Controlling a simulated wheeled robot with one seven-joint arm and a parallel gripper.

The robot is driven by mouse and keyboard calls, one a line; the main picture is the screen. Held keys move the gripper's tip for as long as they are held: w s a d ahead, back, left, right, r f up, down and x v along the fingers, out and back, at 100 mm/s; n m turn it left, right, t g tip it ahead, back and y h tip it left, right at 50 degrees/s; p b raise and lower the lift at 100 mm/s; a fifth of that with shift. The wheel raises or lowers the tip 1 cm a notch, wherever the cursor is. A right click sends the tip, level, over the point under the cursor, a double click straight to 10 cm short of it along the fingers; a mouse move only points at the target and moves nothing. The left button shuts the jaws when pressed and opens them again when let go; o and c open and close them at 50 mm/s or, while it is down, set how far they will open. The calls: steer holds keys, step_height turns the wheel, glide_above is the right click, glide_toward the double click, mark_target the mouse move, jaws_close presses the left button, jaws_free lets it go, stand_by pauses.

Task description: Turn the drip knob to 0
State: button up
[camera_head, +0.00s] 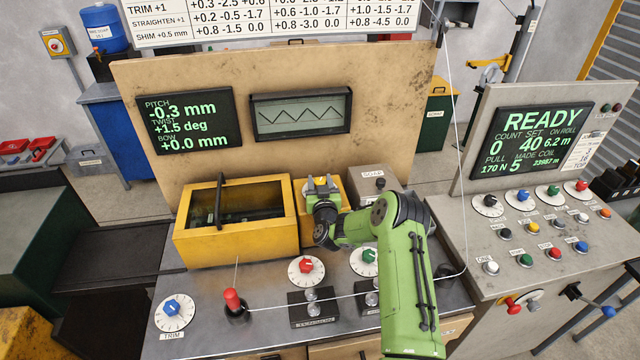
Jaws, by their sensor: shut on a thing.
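No knob marked drip can be read. A small dark knob (380,183) sits on the grey box labelled SOAP (362,197); its setting is too small to read. My gripper (322,184) is left of that knob and apart from it, over the small yellow housing (306,222). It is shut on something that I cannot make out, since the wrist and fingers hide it. Other dial knobs show on the bench: a blue one labelled TRIM (172,307), a red one (306,266) and a green one (369,256), partly beside my green arm.
A yellow case with a dark window (237,222) stands left of my gripper. A red-handled lever (233,299) rises from the bench front. A wire runs across the bench and up on the right. A control console (540,250) with many knobs stands at right.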

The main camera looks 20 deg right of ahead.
steer(key=y+b, duration=0.1)
steer(key=b, duration=0.2)
steer(key=shift+f+n, duration=0.35)
steer(key=shift+n, duration=0.05)
steer(key=n+y+b, duration=0.1)
steer(key=b, duration=0.4)
steer(key=shift+t+y, duration=0.3)
steer(key=shift+t, duration=0.1)
steer(key=n+y+b, duration=0.1)
steer(key=b, duration=0.4)
steer(key=shift+y, duration=0.3)
steer(key=shift+y+b, duration=0.5)
steer(key=shift+b, duration=0.35)
steer(key=n+y+b, duration=0.2)
steer(key=b, duration=0.2)
steer(key=shift+d, duration=0.1)
steer(key=shift+r+n+g+y+b, duration=0.2)
steer(key=shift+n+g+y+b, duration=0.1)
steer(key=shift+y+b, duration=0.25)
steer(key=o, duration=0.9)
steer(key=shift+r, duration=0.1)
steer(key=shift+o, duration=0.2)
steer(key=shift+s, duration=0.1)
